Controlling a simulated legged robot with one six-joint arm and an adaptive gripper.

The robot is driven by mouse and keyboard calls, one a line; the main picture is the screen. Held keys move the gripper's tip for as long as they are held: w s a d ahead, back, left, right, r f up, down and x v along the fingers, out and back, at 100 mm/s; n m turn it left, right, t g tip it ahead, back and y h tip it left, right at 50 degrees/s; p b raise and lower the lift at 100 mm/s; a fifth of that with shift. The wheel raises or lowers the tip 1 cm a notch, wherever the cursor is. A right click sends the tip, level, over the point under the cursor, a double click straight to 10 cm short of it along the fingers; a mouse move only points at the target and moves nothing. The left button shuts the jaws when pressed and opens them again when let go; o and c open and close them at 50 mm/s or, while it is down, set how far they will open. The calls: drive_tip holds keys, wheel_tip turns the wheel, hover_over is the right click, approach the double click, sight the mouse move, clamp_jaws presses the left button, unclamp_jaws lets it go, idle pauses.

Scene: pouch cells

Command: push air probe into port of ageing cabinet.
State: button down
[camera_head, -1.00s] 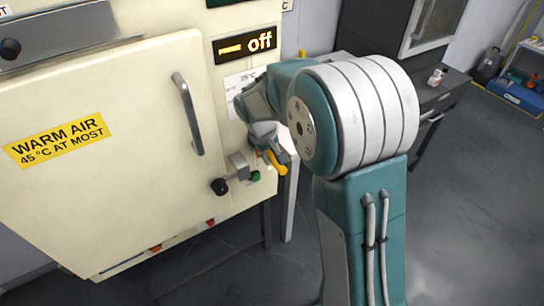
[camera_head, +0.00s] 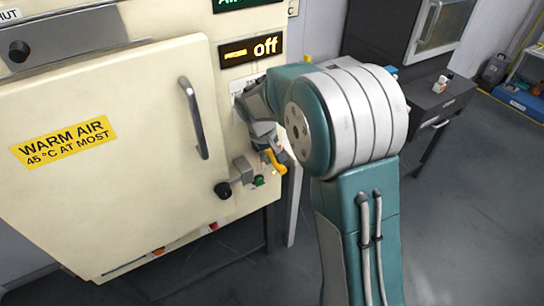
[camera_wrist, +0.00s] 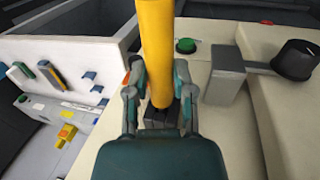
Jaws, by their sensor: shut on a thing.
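The ageing cabinet (camera_head: 120,200) is cream, with its door shut and a yellow "WARM AIR 45 °C AT MOST" label (camera_head: 63,141). My gripper (camera_head: 271,152) is beside the right part of its front, below the "off" display. In the wrist view my gripper (camera_wrist: 160,105) is shut on a yellow cylinder (camera_wrist: 157,45), which looks like the air probe's handle. Its yellow end also shows in the head view (camera_head: 278,166). The probe's tip and the port are hidden or cannot be made out.
A grey latch block (camera_wrist: 228,72) with a black knob (camera_wrist: 296,58) and a green button (camera_wrist: 187,46) sit close to my gripper. A door handle (camera_head: 193,118) stands out to the left.

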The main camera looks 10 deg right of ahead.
drive_tip(key=shift+w+a, duration=0.25)
drive_tip(key=shift+w, duration=0.45)
drive_tip(key=shift+c, duration=2)
unclamp_jaws()
